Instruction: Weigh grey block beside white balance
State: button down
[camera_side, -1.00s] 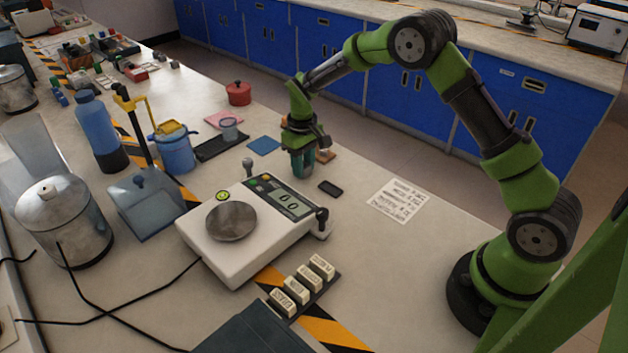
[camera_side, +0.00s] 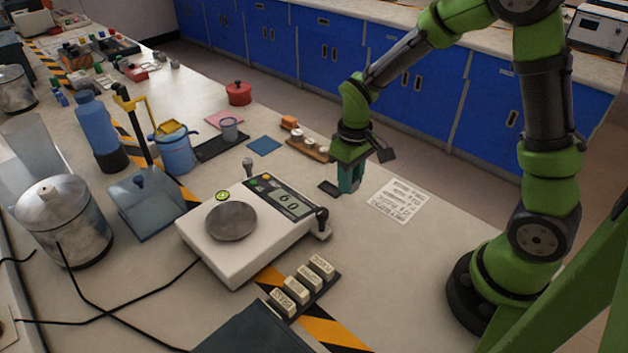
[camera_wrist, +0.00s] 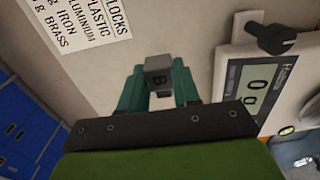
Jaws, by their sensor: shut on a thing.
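My gripper (camera_side: 348,178) is low over the bench, between the balance and the printed sheet. The white balance (camera_side: 222,257) stands left of my gripper, with a bare round metal pan (camera_side: 231,221) and a lit display (camera_side: 287,201). The balance also shows at the right of the wrist view (camera_wrist: 225,75).
A wooden holder with pieces (camera_side: 309,148) is behind. Labelled blocks (camera_side: 296,290) stand on a dark strip in front of the balance. A dark knob (camera_side: 321,215) sticks up at the balance's right.

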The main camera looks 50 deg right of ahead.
jog(key=shift+a+r, duration=0.15)
jog(key=shift+a, duration=0.05)
jog(key=w+a+r, duration=0.1)
jog(key=w+a, duration=0.1)
jog(key=a, duration=0.2)
jog(key=w+a+r, duration=0.2)
jog(key=w+a, duration=0.1)
jog(key=a, duration=0.1)
jog(key=w+a+r, duration=0.2)
jog(key=w+a, duration=0.1)
jog(key=a, duration=0.1)
jog(key=shift+w+a+r, duration=0.15)
jog(key=shift+w+a, duration=0.05)
jog(key=shift+a, duration=0.2)
send_near(231, 219)
jog(key=shift+f, duration=2.85)
jog(key=shift+f, duration=0.4)
jog(key=c, duration=0.7)
grip_release()
jog(key=shift+c, duration=0.2)
jog(key=shift+o, duration=0.3)
jog(key=shift+o, duration=1.3)
